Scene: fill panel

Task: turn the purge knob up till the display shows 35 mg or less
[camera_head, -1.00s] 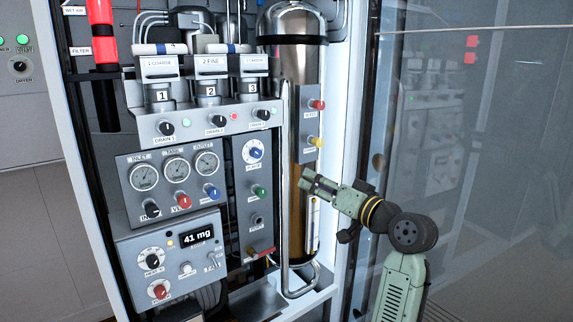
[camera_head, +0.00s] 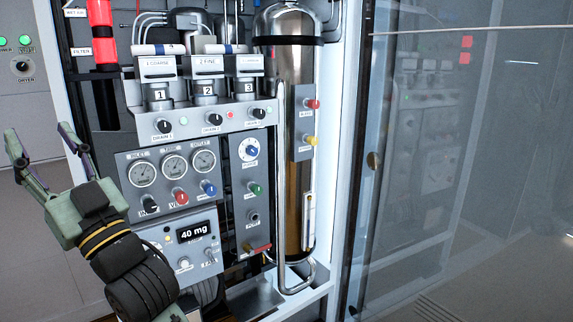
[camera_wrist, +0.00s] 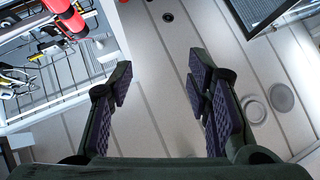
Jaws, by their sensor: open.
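The display (camera_head: 193,232) on the lower panel reads 40 mg. I cannot tell for certain which knob is the purge knob, as the small labels are hard to read. A blue-and-white dial (camera_head: 249,149) and a green knob (camera_head: 255,189) are on the narrow right panel. My arm hides the left part of the display panel, where a black knob and a red knob showed earlier. My gripper (camera_head: 42,150) is open and empty, raised left of the panels and apart from them. In the wrist view, its spread fingers (camera_wrist: 158,78) have only floor between them.
Three gauges (camera_head: 174,165) sit above a red knob (camera_head: 180,197) and a blue knob (camera_head: 208,188). A tall metal cylinder (camera_head: 291,80) and a bent pipe stand at right. A glass panel (camera_head: 450,150) is further right. A grey cabinet (camera_head: 22,90) is at far left.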

